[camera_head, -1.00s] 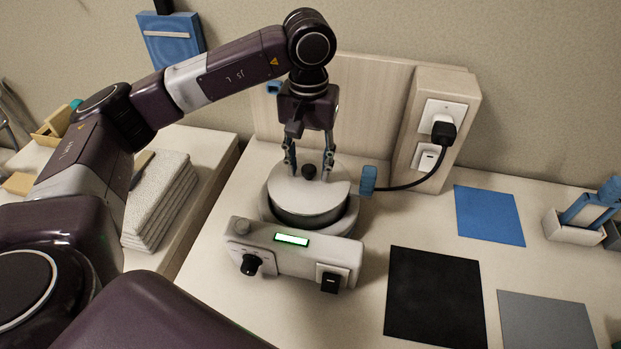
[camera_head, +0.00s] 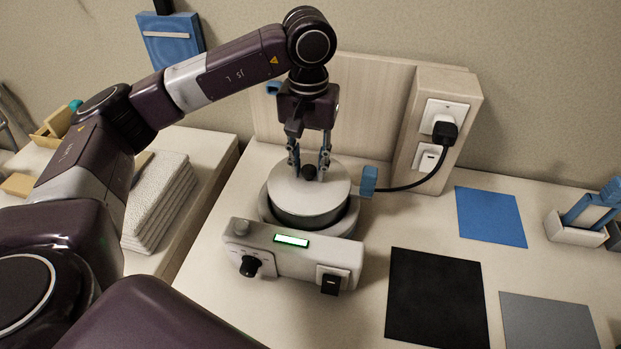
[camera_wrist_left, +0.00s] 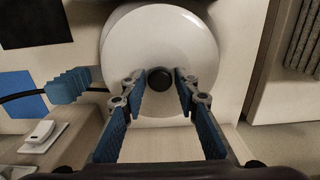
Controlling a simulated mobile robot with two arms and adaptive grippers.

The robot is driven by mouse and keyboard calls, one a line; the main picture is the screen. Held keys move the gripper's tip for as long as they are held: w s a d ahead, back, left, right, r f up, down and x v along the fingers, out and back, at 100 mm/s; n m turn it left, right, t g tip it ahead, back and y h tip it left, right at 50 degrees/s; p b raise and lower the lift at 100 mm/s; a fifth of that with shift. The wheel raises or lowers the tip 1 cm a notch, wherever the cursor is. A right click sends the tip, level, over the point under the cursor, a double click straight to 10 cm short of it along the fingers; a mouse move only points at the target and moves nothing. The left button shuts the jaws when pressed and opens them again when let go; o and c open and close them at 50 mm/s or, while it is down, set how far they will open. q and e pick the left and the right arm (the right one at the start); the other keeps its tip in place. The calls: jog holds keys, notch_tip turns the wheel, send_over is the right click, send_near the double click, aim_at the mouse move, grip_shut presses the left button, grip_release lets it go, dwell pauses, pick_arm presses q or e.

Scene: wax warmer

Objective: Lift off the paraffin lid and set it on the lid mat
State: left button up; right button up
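The paraffin lid (camera_head: 292,192) is a round pale disc with a small dark knob (camera_head: 309,172). It sits on the white wax warmer (camera_head: 292,258). My left gripper (camera_head: 309,170) points down over the lid, with one finger on each side of the knob. In the left wrist view the knob (camera_wrist_left: 160,78) lies between the blue-padded fingers (camera_wrist_left: 160,86), with a gap on both sides. A blue mat (camera_head: 490,216), a black mat (camera_head: 436,298) and a grey mat (camera_head: 547,322) lie to the right; which is the lid mat cannot be told. My right gripper is not in view.
A black cord (camera_head: 412,183) runs from a blue block (camera_head: 369,180) beside the warmer to a wall outlet box (camera_head: 433,125). Folded towels (camera_head: 158,205) lie at left. A holder with blue tools (camera_head: 580,228) stands at far right. The mats are bare.

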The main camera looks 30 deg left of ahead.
aim_at(309, 168)
pick_arm(q)
grip_shut()
jog(key=shift+r+p, duration=0.3)
jog(key=shift+r, duration=0.25)
dwell(0.5)
jog(key=shift+r+p, duration=0.9)
jog(key=shift+r, duration=1)
